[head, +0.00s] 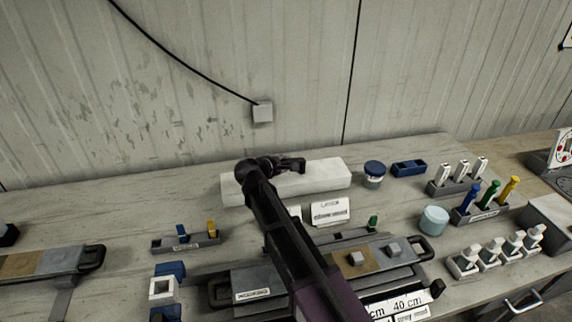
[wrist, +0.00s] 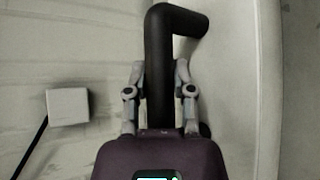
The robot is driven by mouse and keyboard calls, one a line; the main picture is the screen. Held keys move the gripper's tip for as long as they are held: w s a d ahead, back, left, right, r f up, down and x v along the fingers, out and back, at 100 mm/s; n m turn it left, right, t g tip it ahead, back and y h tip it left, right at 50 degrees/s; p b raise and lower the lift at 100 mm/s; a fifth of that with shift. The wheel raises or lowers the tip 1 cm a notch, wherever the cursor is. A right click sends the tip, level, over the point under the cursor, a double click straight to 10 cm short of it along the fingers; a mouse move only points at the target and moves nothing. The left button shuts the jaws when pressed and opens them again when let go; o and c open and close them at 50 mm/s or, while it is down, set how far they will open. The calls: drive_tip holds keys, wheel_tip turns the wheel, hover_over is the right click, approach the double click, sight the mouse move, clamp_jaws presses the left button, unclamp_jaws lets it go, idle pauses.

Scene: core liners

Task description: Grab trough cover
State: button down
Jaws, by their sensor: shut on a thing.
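The trough cover is a long white block (head: 325,177) lying along the back of the bench, near the wall. In the wrist view its pale face (wrist: 235,70) fills the strip right of centre. A thick black bent handle (wrist: 165,30) stands in front of that face, and its upper end turns toward it. My gripper (wrist: 160,75) is shut on the handle, one grey finger on each side. In the head view my gripper (head: 287,164) is at the cover's back edge, left of its middle. My dark arm hides part of the cover.
Racks of coloured tools (head: 482,210) and white pieces (head: 490,258) are further right. A label stand (head: 330,212) is in front. A wall box (head: 262,112) with a cable is behind.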

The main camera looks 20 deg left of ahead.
drive_tip(key=shift+r+p, duration=4.5)
drive_tip(key=shift+r, duration=0.2)
